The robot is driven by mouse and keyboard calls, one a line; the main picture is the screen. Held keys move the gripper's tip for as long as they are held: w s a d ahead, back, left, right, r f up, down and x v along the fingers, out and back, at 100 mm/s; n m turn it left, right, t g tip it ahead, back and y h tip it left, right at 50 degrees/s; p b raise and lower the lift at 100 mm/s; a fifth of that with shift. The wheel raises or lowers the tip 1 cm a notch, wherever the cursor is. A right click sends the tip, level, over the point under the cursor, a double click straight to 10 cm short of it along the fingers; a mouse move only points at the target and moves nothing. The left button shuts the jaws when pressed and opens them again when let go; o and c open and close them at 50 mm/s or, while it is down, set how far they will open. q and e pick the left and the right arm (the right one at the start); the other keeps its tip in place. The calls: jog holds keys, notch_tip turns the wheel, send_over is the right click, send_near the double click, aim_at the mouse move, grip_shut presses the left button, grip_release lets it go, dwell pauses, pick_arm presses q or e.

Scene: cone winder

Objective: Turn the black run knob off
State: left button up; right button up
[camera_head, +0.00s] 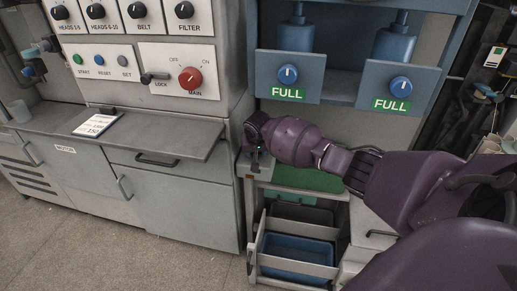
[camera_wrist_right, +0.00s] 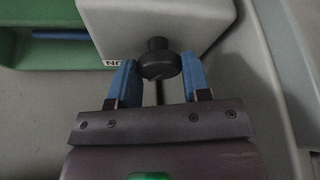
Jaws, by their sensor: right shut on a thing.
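The black run knob (camera_wrist_right: 158,60) is a round dark knob on the face of a light grey box in the right wrist view. The pointer mark on it cannot be made out. My right gripper (camera_wrist_right: 160,78) is shut on it, with one blue-padded finger on each side. Part of a dark-lettered label shows beside the left finger, cut off by it. In the head view my purple right arm reaches in from the right, and its gripper (camera_head: 257,150) is at the machine's corner; the knob is hidden there. My left gripper is not in view.
The control panel (camera_head: 150,60) has several black knobs, a red MAIN knob (camera_head: 190,78) and small push buttons. Two blue knobs with green FULL labels (camera_head: 288,93) are above my right arm. A grey shelf (camera_head: 120,135) juts out at left. A blue bin (camera_head: 297,256) sits below.

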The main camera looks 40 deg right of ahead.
jog(key=n+y+p, duration=0.1)
jog(key=n, duration=0.1)
jog(key=shift+n, duration=0.4)
jog(key=shift+n+y, duration=0.4)
jog(key=shift+n, duration=0.7)
jog(key=o, duration=0.9)
jog(key=shift+t, duration=0.3)
